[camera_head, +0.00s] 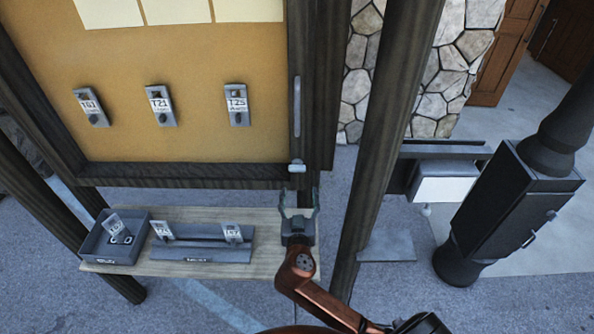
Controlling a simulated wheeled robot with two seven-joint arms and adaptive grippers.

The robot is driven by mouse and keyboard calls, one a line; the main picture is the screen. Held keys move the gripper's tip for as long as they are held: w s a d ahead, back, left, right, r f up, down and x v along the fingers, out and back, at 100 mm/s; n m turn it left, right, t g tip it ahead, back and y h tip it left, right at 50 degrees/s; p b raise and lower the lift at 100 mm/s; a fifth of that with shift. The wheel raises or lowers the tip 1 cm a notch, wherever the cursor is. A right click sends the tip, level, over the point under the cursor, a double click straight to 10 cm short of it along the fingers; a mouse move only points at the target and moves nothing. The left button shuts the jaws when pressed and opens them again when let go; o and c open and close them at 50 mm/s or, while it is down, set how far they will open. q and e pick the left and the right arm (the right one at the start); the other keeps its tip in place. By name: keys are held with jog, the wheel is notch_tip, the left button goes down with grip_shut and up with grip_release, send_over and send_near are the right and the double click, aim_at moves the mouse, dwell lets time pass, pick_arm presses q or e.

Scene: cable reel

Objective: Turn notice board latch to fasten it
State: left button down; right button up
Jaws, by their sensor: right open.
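The notice board (205,140) has a dark wooden frame around a tan panel and fills the upper left. A small pale latch (297,168) sits on the right side of the frame, near its lower corner. A long grey vertical bar (297,106) is above it on the same post. My right gripper (299,202) is open and empty just below the latch, its fingers pointing up toward it. A small gap seems to separate them, but the depth is hard to judge. My left gripper is out of view.
Tagged holders (160,106) hang on the board. Below it, a wooden shelf (190,268) carries a grey tray (93,246) and a rack (205,254) with tags. A dark post (377,140) stands close right of my right gripper; a black cabinet (513,205) is farther right.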

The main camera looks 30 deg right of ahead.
aim_at(297, 171)
jog(key=shift+t, duration=0.4)
jog(key=w+d+r, duration=0.1)
jog(key=w, duration=0.1)
jog(key=w+d+r+p, duration=0.1)
jog(key=w, duration=0.1)
jog(key=w+r+p, duration=0.1)
jog(key=w, duration=0.1)
jog(key=shift+d, duration=0.4)
jog(key=shift+w+d+f+m+p, duration=0.15)
jog(key=shift+w+d+m+p, duration=0.15)
jog(key=shift+w+p, duration=0.15)
jog(key=shift+c, duration=0.7)
jog(key=c, duration=1)
